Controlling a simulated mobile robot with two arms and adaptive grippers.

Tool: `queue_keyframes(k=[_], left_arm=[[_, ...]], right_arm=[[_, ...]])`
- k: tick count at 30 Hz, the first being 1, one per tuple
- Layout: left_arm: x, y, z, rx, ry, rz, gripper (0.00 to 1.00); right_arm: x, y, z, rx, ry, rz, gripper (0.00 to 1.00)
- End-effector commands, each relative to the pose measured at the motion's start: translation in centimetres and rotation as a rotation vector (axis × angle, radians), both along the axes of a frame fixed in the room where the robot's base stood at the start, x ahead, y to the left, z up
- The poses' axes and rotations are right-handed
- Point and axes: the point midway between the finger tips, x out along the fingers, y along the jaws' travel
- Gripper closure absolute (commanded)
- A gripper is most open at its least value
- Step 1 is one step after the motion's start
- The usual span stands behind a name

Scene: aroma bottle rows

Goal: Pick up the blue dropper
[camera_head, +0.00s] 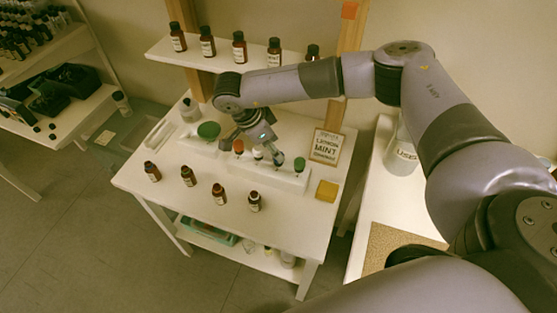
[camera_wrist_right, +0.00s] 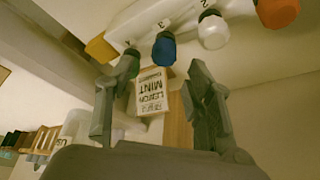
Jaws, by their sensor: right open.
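The blue dropper (camera_wrist_right: 164,50) stands in a white rack (camera_wrist_right: 140,18) by the number 3, between a white-topped dropper (camera_wrist_right: 212,30) and a green one (camera_wrist_right: 133,54) partly covered by a finger. An orange-topped dropper (camera_wrist_right: 277,10) is at the row's end. My right gripper (camera_wrist_right: 162,72) is open and empty, and the blue top shows between its fingertips; I cannot tell whether they touch it. In the head view the right gripper (camera_head: 267,152) is over the rack (camera_head: 283,179) and hides the blue dropper. My left gripper is not in view.
Brown bottles (camera_head: 219,194) stand along the table's front. A lemon mint sign (camera_head: 326,147) and a yellow block (camera_head: 327,191) are right of the rack. A green-topped item (camera_head: 208,130) is left of it. More bottles stand on the shelf (camera_head: 216,62) above.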

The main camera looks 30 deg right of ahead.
Motion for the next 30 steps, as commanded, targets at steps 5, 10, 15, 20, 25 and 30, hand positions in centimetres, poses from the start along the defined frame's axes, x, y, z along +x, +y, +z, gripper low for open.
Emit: queue_keyframes(k=[5,10,15,20,25,30], left_arm=[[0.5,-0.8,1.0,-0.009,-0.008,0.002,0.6],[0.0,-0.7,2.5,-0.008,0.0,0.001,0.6],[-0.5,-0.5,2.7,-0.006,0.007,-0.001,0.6],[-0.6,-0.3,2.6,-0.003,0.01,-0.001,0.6],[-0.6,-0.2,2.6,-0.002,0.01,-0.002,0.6],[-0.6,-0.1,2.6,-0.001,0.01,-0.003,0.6]], right_arm=[[0.0,-0.5,-1.0,-0.001,0.004,-0.003,0.52],[0.3,-1.4,-3.5,-0.001,0.005,-0.002,0.52],[0.3,-2.0,-5.0,0.0,0.001,-0.002,0.52],[0.4,-2.0,-5.2,0.001,0.0,-0.001,0.52],[0.4,-2.0,-5.2,0.001,0.0,-0.001,0.58],[0.4,-2.0,-5.2,0.001,0.0,-0.001,0.7]])
